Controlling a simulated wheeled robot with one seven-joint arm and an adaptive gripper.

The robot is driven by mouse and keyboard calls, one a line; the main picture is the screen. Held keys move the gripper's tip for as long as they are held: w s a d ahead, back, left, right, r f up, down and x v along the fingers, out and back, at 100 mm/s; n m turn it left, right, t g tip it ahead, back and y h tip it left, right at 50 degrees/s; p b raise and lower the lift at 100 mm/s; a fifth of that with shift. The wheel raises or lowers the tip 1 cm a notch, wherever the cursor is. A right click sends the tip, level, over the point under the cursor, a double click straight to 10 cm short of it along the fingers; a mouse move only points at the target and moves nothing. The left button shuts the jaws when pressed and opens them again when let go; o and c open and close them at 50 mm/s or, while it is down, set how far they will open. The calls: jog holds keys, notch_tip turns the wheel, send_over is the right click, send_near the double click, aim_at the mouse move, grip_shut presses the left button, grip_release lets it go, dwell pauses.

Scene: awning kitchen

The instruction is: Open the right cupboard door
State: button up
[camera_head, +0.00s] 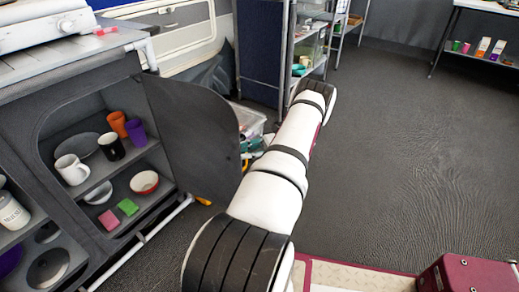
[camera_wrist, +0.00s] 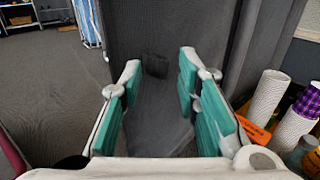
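The cupboard (camera_head: 150,205) stands at the left in the head view. Its right compartment is uncovered, and the dark grey door (camera_head: 190,135) stands swung out to the right of the opening. In the wrist view, my gripper (camera_wrist: 160,62) is open, with its teal-padded fingers apart and nothing visibly held. A dark panel (camera_wrist: 135,25), which looks like the door, fills the space ahead. A small black tab (camera_wrist: 155,66) on it shows between the fingertips. I cannot tell whether the fingers touch the panel. My gripper is hidden in the head view, where my arm reaches past the door.
The shelves hold a white mug (camera_head: 72,169), orange cup (camera_head: 117,123), purple cup (camera_head: 136,131) and red-and-white bowl (camera_head: 144,182). Stacked white cups (camera_wrist: 267,98) stand close at right in the wrist view. A shelf rack (camera_head: 310,50) stands behind; open floor (camera_head: 420,150) lies right.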

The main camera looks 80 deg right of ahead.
jog(key=v, duration=0.7)
jog(key=shift+s, duration=0.35)
